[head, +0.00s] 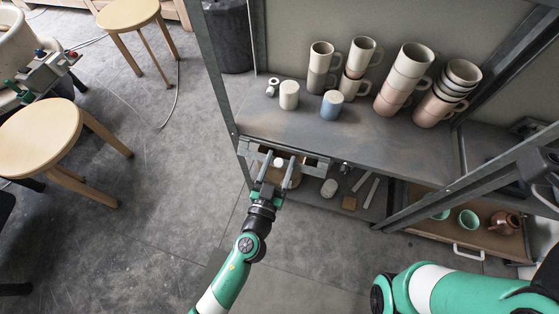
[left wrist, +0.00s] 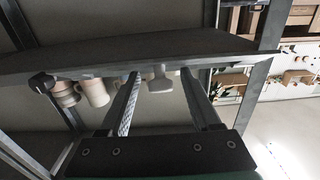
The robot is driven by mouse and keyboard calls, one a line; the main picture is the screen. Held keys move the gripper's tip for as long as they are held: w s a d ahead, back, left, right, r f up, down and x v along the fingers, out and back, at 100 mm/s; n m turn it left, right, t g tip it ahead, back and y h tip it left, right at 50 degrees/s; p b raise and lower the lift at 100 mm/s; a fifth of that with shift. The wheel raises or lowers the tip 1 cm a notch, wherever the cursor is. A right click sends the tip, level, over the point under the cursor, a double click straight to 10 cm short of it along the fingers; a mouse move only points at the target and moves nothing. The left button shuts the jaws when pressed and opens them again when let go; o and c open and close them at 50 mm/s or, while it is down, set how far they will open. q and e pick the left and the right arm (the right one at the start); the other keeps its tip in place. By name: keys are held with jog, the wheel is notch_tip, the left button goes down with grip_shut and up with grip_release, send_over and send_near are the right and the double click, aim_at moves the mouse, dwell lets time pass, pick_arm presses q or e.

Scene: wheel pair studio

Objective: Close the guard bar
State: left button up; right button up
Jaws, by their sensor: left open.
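The guard bar (head: 312,158) appears to be the short grey metal bar at the front left of the rack, just below the upper shelf's edge. Its pale knob (head: 278,162) shows between my left fingers. My left gripper (head: 276,170) is open, with one finger on each side of the knob. I cannot tell whether either finger touches it. The bar's hinge is not clear. My right arm shows at the lower right, but its gripper is not in view.
The upper shelf (head: 385,140) holds several stacked mugs, a pale cylinder (head: 289,95) and a blue one (head: 331,105). Rack posts stand left and right. A wooden drawer (head: 480,240) with cups sits low right. Stools (head: 40,138) stand left; the floor between is clear.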

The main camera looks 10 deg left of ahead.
pick_arm(q)
grip_shut()
dwell(0.3)
jog(key=shift+r+p, duration=0.2)
jog(key=shift+p, duration=0.2)
jog(key=r+g+p, duration=0.1)
jog(key=g+p, duration=0.1)
jog(key=p, duration=0.4)
jog(key=g+p, duration=0.1)
jog(key=p, duration=0.5)
jog(key=r+g+p, duration=0.1)
jog(key=g+p, duration=0.1)
jog(key=p, duration=0.4)
jog(key=shift+w+r+g+y, duration=0.3)
jog(key=shift+w+y, duration=0.05)
jog(key=shift+y, duration=0.05)
jog(key=shift+w+g+p, duration=0.1)
jog(key=shift+g+p, duration=0.3)
jog(key=shift+p, duration=0.55)
jog(key=shift+f+p, duration=0.25)
jog(key=shift+p, duration=0.1)
jog(key=shift+f, duration=0.15)
